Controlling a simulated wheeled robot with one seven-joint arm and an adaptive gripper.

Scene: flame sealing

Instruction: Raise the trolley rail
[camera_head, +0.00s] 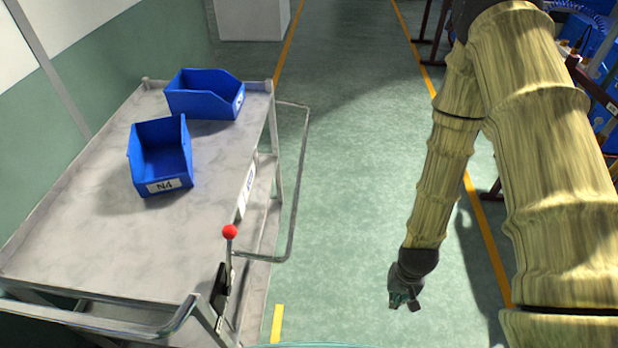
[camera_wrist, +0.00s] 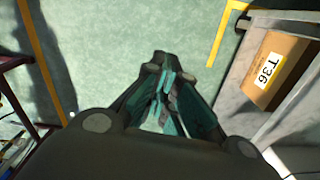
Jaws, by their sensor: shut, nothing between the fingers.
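The grey trolley (camera_head: 75,215) stands at the left in the head view. A thin metal rail (camera_head: 298,185) juts out from its right side, below the level of the top; I cannot tell whether it hangs down or sticks straight out. A lever with a red knob (camera_head: 230,232) stands at the trolley's near right corner. My gripper (camera_head: 403,300) is over the floor to the right of the rail, apart from it, pointing down. In the wrist view my gripper (camera_wrist: 165,88) has its fingers together with nothing between them.
Two blue bins, a near one (camera_head: 160,158) and a far one (camera_head: 205,95), sit on the trolley top. A cardboard box (camera_wrist: 272,70) marked T36 lies on a grey surface in the wrist view. Dark racks (camera_head: 590,80) stand at the right. Green floor between is clear.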

